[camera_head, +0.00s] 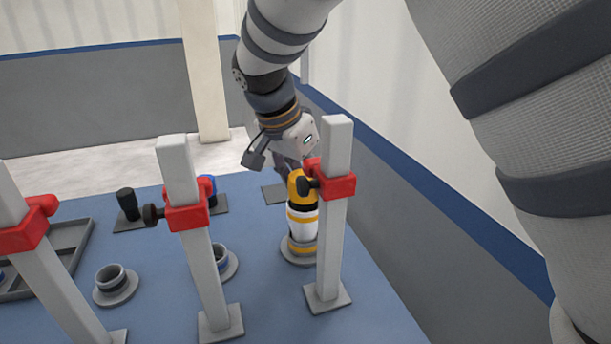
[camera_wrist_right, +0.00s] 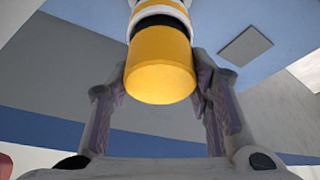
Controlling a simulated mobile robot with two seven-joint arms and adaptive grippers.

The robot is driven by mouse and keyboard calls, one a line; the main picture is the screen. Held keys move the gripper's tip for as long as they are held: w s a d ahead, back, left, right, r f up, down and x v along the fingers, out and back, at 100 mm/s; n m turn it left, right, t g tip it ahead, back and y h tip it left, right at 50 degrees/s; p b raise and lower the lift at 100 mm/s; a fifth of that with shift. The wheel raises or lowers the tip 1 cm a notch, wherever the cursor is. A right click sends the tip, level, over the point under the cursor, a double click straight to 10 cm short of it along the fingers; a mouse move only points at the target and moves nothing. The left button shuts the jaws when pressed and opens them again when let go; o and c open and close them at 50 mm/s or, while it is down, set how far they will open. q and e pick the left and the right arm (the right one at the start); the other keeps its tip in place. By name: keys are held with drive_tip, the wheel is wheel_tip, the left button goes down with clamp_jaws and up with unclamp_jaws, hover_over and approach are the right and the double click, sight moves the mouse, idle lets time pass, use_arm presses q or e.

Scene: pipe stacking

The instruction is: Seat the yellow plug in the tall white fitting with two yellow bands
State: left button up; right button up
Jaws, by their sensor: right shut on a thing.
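The yellow plug (camera_head: 300,188) is upright, in line above the tall white fitting with two yellow bands (camera_head: 302,224). A black band shows between the plug's yellow body and the fitting's white top. How deep the plug sits in the fitting cannot be told. My right gripper (camera_head: 284,164) comes down from above and is shut on the plug, partly hidden by a clamp post. In the right wrist view, the plug (camera_wrist_right: 160,66) is between both fingers, with the fitting (camera_wrist_right: 163,5) beyond it. My left gripper is not in view.
A post with a red clamp (camera_head: 338,185) stands just in front of the fitting. Another clamp post (camera_head: 187,205) stands left of it. Short grey-collared sockets (camera_head: 115,283) and a black plug (camera_head: 128,203) are further left. A grey wall (camera_head: 400,200) runs close along the right.

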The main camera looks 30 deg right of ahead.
drive_tip(key=shift+f, duration=0.5)
drive_tip(key=o, duration=1.3)
drive_tip(key=v, duration=1.2)
